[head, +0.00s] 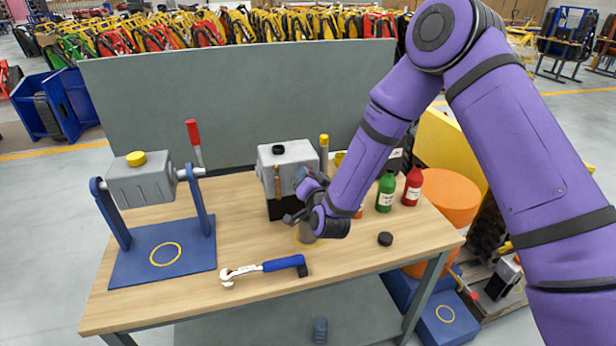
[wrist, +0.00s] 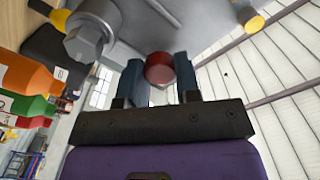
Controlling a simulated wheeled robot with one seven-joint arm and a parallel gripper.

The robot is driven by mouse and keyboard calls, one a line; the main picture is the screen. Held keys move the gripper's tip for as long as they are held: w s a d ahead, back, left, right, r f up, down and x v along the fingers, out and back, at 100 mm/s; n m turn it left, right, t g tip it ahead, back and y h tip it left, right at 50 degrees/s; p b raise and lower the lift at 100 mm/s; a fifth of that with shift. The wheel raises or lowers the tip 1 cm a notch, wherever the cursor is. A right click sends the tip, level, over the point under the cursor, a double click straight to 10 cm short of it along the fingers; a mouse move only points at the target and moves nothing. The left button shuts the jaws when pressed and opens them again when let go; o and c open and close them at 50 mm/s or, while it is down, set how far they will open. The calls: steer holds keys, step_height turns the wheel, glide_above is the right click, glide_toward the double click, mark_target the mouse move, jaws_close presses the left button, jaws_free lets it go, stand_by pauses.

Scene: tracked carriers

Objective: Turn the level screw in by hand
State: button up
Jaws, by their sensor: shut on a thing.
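The level screw, a small dark red round head (wrist: 160,68), sits on the grey housing and shows between the two blue-grey fingers of my gripper (wrist: 159,75) in the wrist view. The fingers are shut on its sides. In the head view the grey housing (head: 287,155) stands on a black base on the bench, and my gripper (head: 303,178) is at its right front side. The screw itself is hidden there by my gripper and wrist. A large hex bolt (wrist: 84,43) sits on the housing left of the screw in the wrist view.
On the wooden bench (head: 240,215) are a blue-handled ratchet (head: 280,264), a black cap (head: 385,239), a green bottle (head: 385,194) and a red bottle (head: 412,188). A second grey housing (head: 143,187) hangs in a blue stand at left. The front right bench top is mostly clear.

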steer(key=shift+m, duration=1.1)
steer(key=m, duration=0.5)
steer(key=shift+d+f, duration=0.1)
steer(key=m, duration=0.4)
steer(key=shift+m, duration=0.4)
steer(key=shift+m, duration=1.1)
steer(key=m, duration=0.5)
steer(key=shift+m, duration=1.2)
